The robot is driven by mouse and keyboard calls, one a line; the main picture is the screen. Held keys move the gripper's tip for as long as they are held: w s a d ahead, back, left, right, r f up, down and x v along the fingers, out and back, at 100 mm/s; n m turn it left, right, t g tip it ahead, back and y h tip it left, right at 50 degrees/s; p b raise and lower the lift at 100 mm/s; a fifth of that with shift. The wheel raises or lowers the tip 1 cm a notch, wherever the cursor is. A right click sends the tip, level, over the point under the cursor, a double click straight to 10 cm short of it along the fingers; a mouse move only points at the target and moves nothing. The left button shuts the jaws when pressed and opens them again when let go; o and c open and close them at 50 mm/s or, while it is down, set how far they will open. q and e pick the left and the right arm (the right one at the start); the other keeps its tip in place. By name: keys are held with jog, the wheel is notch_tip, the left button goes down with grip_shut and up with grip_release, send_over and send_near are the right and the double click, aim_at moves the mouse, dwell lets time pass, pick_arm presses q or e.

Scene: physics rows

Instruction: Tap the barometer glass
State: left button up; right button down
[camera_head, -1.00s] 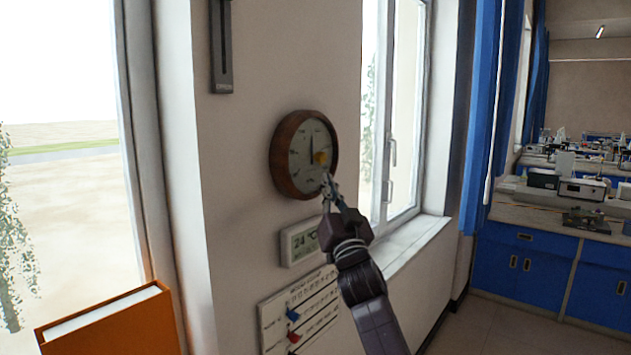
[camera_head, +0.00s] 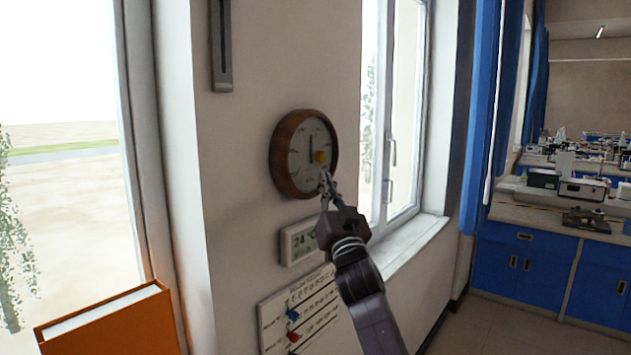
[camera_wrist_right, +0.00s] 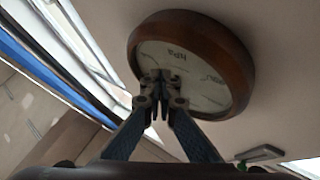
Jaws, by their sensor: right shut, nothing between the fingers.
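The barometer (camera_head: 284,163) is a round wall dial with a brown wooden rim, a pale face and a yellow spot on its face. It hangs on the wall between two windows. My right gripper (camera_head: 325,176) is shut and empty at the lower right part of the dial face. In the right wrist view the shut fingertips (camera_wrist_right: 161,78) overlap the lower part of the barometer's pale face (camera_wrist_right: 205,90). I cannot tell whether they touch the glass. My left gripper is in neither view.
A small digital thermometer display (camera_head: 299,243) and a white chart (camera_head: 300,312) with blue and red markers are on the wall below. A window sill (camera_head: 415,243) lies right of my arm. An orange book (camera_head: 115,325) stands at the lower left.

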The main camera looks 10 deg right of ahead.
jog(key=shift+w+a, duration=0.3)
jog(key=shift+w, duration=0.15)
dwell(0.8)
jog(key=shift+s+d, duration=0.45)
jog(key=shift+s, duration=0.2)
jog(key=s+d+p, duration=0.1)
jog(key=s, duration=0.1)
jog(key=s+d+p, duration=0.2)
dwell(0.5)
dwell(0.4)
